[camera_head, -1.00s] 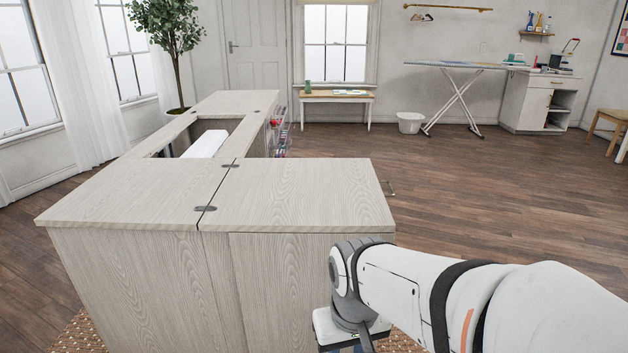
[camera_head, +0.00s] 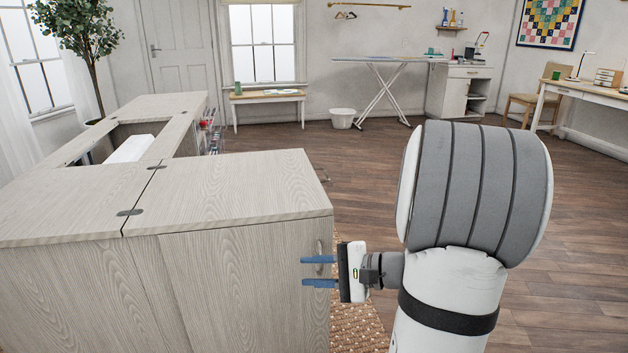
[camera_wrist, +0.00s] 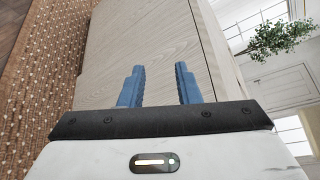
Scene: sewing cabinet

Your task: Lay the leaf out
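The leaf (camera_head: 235,190) is a pale wood-grain panel at the near right of the sewing cabinet (camera_head: 60,210). It lies flat, level with the cabinet top, joined along a seam with dark hinges (camera_head: 130,212). A tall panel (camera_head: 240,285) of the same wood stands below it. My gripper (camera_head: 304,271) is open with two blue fingers pointing left, just below the leaf's right front corner and beside the panel's right edge. In the wrist view the fingers (camera_wrist: 158,85) are apart with nothing between them, and wood grain fills the space beyond. Whether they touch the wood is unclear.
A woven rug (camera_head: 357,325) lies under the cabinet's near right side. A white sewing machine part (camera_head: 130,148) shows in the cabinet's opening. Bare wooden floor (camera_head: 355,170) is clear to the right. An ironing board (camera_head: 385,60) and a bin (camera_head: 342,118) stand far back.

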